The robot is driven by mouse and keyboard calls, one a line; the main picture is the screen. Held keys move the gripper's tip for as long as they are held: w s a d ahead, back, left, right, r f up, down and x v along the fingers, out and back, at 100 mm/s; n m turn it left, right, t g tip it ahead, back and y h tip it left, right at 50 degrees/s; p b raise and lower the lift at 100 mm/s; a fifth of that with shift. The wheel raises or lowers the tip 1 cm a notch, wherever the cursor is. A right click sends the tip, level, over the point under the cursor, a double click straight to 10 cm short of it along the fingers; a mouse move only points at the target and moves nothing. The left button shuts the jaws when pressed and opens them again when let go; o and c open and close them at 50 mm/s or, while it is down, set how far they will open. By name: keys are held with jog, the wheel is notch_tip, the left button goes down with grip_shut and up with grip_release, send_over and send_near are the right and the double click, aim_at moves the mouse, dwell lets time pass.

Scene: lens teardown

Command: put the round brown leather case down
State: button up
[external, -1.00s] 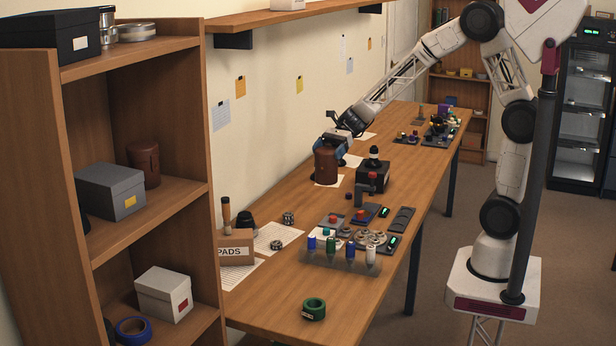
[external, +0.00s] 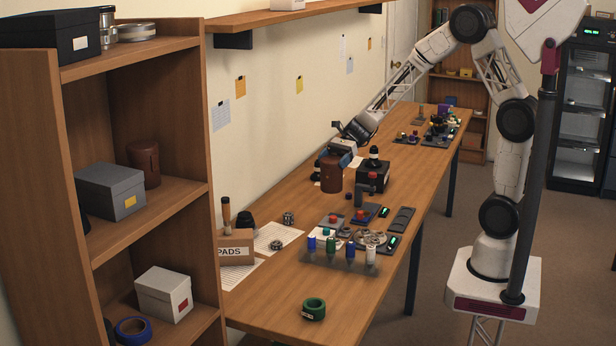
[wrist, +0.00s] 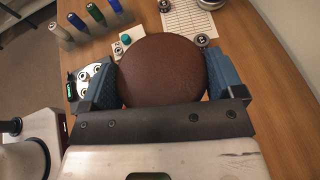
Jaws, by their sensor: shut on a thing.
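The round brown leather case (external: 331,174) is upright at the wall side of the workbench, left of a dark block-shaped device (external: 373,177). My gripper (external: 336,157) reaches it from behind and above, with its blue fingers at the case's upper part. In the wrist view, the case's round brown lid (wrist: 162,70) fills the space between the two blue fingers, one on each side. My gripper is shut on the case. The case's underside is hidden, so I cannot tell whether it touches the bench.
Another brown case (external: 143,163) stands on the left shelf unit beside a grey box (external: 111,191). Small parts, trays and upright colored cylinders (external: 331,245) crowd the bench's middle. A green ring (external: 314,309) lies near the front, with bare wood around it.

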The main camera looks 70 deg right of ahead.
aim_at(333, 185)
jog(key=shift+f, duration=3.1)
jog(key=shift+f, duration=0.1)
jog(key=shift+f, duration=1.8)
jog(key=shift+f, duration=0.1)
jog(key=o, duration=1.1)
